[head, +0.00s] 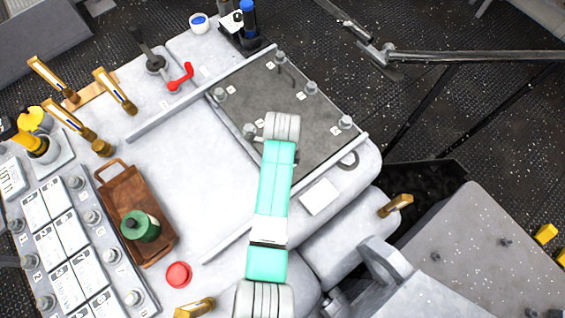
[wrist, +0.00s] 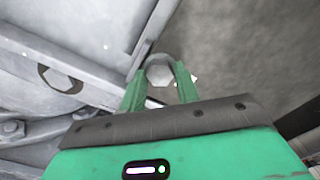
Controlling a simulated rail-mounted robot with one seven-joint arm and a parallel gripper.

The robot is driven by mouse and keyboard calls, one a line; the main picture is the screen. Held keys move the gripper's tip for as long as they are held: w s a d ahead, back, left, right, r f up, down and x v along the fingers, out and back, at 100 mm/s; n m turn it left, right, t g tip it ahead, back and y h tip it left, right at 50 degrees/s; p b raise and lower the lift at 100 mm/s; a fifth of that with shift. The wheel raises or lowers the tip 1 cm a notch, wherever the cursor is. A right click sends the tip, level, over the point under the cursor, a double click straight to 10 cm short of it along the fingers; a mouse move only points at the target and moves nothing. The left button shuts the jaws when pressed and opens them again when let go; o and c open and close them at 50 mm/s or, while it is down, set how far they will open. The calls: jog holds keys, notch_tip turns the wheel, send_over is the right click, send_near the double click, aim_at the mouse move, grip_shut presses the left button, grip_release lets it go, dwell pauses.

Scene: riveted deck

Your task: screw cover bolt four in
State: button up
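The dark grey cover plate (head: 280,92) lies on the pale deck in the head view. Grey bolts stand along its edges, among them one at the left (head: 219,92), one at the right (head: 346,122) and one at the lower left (head: 249,130). My arm crosses the plate's lower corner and hides my fingertips in the head view. In the wrist view my gripper (wrist: 160,84) has its two green fingers closed against both sides of a grey hex-headed bolt (wrist: 159,74). The bolt stands at the plate's edge; its seating and number cannot be told.
Raised rails border the plate, one of them (head: 203,90) on its upper left. A brown tray (head: 111,177) with a green canister (head: 140,226), a red button (head: 179,273) and a red-handled lever (head: 180,77) stand to the left. The pale deck between tray and plate is clear.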

jog(key=o, duration=0.3)
notch_tip(320, 180, up, 8)
jog(key=shift+f+b, duration=0.1)
jog(key=shift+b, duration=0.2)
dwell(0.4)
